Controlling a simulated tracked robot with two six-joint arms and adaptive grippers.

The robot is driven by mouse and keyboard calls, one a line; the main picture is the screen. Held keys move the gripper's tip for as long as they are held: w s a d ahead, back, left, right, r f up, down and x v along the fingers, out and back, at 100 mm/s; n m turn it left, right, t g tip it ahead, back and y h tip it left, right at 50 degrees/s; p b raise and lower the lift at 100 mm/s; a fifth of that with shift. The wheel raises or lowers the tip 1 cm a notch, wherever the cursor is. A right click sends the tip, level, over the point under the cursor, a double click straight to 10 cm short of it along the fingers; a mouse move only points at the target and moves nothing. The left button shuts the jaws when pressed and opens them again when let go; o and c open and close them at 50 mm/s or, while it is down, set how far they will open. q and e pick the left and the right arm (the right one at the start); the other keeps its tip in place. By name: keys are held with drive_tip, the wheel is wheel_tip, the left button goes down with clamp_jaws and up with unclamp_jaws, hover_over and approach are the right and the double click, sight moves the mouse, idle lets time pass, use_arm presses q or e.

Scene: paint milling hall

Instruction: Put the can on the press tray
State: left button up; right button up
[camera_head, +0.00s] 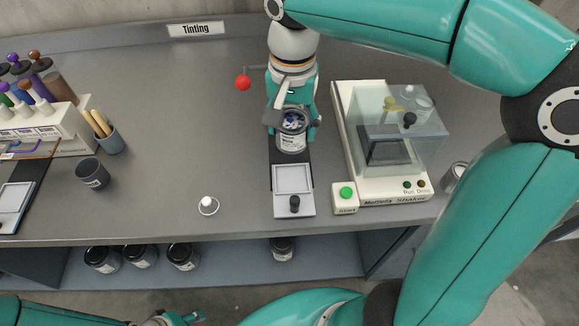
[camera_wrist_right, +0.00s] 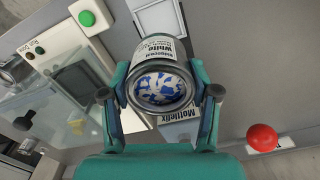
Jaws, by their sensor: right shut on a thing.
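The can (camera_head: 291,141) has a white label, an open top and blue-and-white contents. My right gripper (camera_head: 293,122) is shut on it, with one finger on each side. The can looks about upright, just behind the press tray (camera_head: 293,178). The tray is a pale square plate with a black knob, at the front end of a dark rail. In the right wrist view the can (camera_wrist_right: 160,82) sits between the fingers, and part of the tray (camera_wrist_right: 160,20) shows beyond it. Whether the can touches anything below is hidden. A piece of my left gripper (camera_head: 182,318) shows at the bottom edge; its fingers are unclear.
A lever with a red ball (camera_head: 243,82) sticks out left of my right gripper. A shaker with a clear cover (camera_head: 400,125) and a green button (camera_head: 346,192) stand close on the right. A small white-topped item (camera_head: 207,203) lies left of the tray. The counter between the dark cup (camera_head: 92,173) and the rail is mostly clear.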

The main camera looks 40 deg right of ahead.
wheel_tip(320, 180, down, 13)
drive_tip(key=shift+w+b, duration=0.1)
drive_tip(key=shift+b, duration=0.35)
drive_tip(key=shift+f, duration=0.1)
drive_tip(key=o, duration=1.3)
wheel_tip(320, 180, up, 12)
drive_tip(key=shift+r+p, duration=0.1)
drive_tip(key=shift+p, duration=0.45)
